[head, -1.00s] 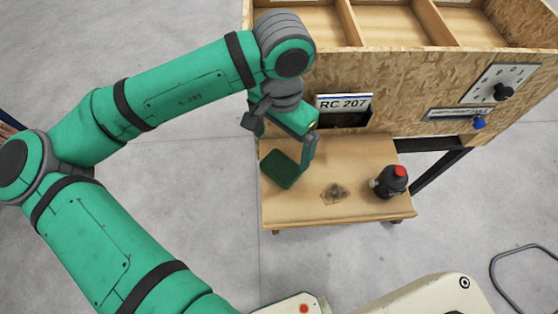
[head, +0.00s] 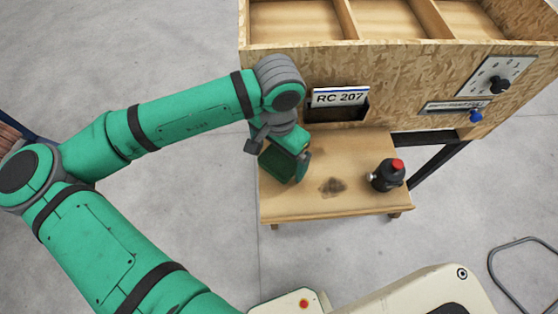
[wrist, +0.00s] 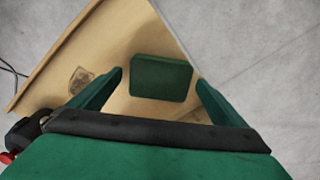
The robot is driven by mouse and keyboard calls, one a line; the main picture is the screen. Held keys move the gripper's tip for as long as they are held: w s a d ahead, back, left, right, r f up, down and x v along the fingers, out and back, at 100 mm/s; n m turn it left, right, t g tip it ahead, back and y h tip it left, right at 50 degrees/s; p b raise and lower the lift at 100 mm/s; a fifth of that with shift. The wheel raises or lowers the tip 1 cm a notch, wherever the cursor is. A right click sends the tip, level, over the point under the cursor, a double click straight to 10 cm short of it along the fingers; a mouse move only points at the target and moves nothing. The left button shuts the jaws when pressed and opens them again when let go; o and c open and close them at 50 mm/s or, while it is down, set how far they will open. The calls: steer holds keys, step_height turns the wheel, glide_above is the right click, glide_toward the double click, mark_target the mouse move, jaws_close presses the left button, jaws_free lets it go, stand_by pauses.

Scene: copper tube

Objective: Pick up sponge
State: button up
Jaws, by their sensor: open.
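The sponge is a dark green rectangular block (head: 274,164) lying near the left edge of the small wooden table in the head view. It also shows in the wrist view (wrist: 161,78), ahead of my gripper (wrist: 161,80) and framed between its two fingers.
A chipboard cabinet (head: 410,75) with a sign and knobs rises behind the table.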

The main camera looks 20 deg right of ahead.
steer(key=c, duration=1.2)
